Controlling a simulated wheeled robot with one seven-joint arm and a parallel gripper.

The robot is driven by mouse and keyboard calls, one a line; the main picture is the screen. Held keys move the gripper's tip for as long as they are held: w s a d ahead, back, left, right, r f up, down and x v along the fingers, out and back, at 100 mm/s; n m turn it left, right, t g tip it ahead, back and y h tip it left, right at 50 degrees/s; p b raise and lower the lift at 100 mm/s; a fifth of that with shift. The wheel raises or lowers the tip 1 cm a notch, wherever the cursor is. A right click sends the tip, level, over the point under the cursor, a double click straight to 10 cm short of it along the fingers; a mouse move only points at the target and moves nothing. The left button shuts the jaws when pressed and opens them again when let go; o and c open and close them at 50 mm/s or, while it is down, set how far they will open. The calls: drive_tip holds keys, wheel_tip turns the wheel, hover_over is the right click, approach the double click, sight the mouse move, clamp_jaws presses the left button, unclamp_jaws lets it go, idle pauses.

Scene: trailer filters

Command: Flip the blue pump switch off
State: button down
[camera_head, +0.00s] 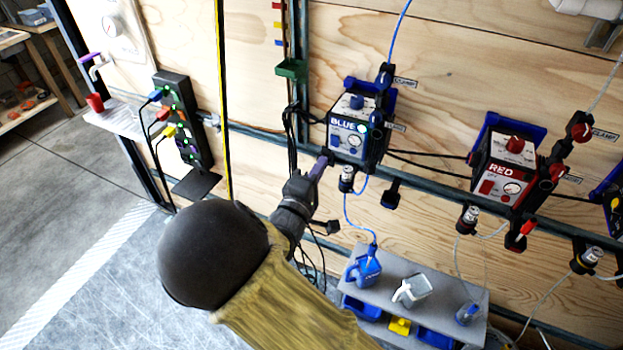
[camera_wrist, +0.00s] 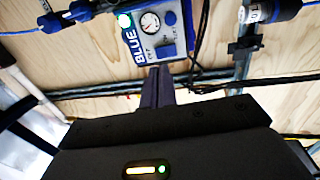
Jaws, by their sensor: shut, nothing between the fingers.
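The blue pump (camera_head: 352,128) is a white and dark box labelled BLUE, mounted on the rail of the wooden wall in the head view. A green light glows on its face. In the wrist view the blue pump (camera_wrist: 155,32) shows a round gauge, the green light and a blue knob or switch (camera_wrist: 170,18). My gripper (camera_head: 322,162) is at the pump's lower left in the head view. In the wrist view my gripper (camera_wrist: 158,72) has its fingers together, with the tips at the pump's lower edge. I cannot tell whether they touch it. The switch's exact position is too small to read.
A red pump (camera_head: 503,172) hangs farther right on the same rail. A power strip (camera_head: 182,122) with coloured plugs and green lights is at left. A grey shelf (camera_head: 450,285) with blue and white jugs is below. Cables and tubes hang around the blue pump.

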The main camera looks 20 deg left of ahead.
sight(337, 140)
drive_tip(key=w, duration=0.4)
drive_tip(key=w+p, duration=0.1)
drive_tip(key=w, duration=0.1)
drive_tip(key=shift+w+d+r, duration=0.3)
drive_tip(key=shift+w+r, duration=0.1)
